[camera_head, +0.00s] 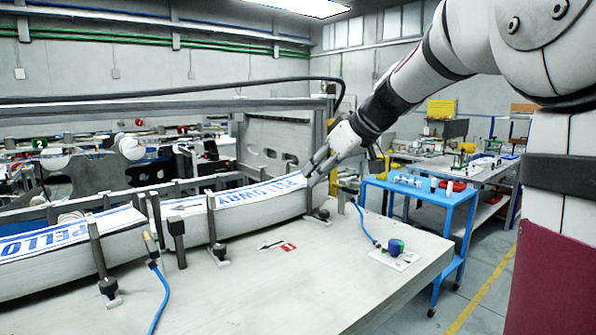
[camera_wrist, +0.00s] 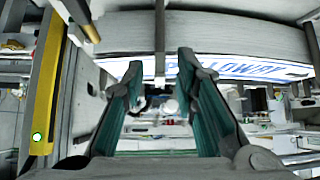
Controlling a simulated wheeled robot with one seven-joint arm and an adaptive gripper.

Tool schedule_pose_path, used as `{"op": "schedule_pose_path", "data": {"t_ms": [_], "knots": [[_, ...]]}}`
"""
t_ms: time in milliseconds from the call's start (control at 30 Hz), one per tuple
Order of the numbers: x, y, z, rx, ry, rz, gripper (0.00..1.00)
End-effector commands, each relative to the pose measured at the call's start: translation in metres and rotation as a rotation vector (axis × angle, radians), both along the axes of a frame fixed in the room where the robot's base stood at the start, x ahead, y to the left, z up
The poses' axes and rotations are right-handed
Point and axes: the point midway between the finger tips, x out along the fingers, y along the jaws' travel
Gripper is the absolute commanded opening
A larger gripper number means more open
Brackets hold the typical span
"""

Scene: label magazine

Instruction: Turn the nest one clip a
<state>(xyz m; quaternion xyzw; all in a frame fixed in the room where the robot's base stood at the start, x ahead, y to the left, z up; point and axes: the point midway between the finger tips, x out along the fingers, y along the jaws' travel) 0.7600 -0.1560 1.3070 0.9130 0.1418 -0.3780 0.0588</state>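A long curved stack of labels (camera_head: 248,212) with blue lettering lies in the magazine, held between upright grey posts (camera_head: 212,222). The label face (camera_wrist: 235,68) also shows in the wrist view. My gripper (camera_head: 312,174) is at the right end of the stack, close to a post (camera_head: 308,198). In the wrist view my gripper's two green-sided fingers (camera_wrist: 160,72) stand apart. A thin upright post (camera_wrist: 160,45) shows in the gap between them, with space on both sides. I cannot tell whether a finger touches anything. No part can be surely told as the nest or a clip.
The grey bench (camera_head: 300,290) is mostly clear in front. A small red tag (camera_head: 288,247) and a blue-green round object (camera_head: 396,246) on a white card lie on it. Blue hoses (camera_head: 163,296) run over it. A blue cart (camera_head: 425,194) stands behind at right.

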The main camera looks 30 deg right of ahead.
Motion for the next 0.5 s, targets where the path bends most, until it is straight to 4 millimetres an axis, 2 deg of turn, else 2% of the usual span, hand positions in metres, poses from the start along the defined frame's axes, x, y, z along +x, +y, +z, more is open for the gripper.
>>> {"op": "schedule_pose_path", "data": {"t_ms": [33, 100, 500], "knots": [[-0.0001, 0.0, 0.0001, 0.0, 0.0, 0.0, 0.12], [-0.0001, 0.0, 0.0, 0.0, 0.0, 0.0, 0.0], [-0.0007, 0.0015, 0.0001, -0.001, 0.001, -0.025, 0.0]]}}
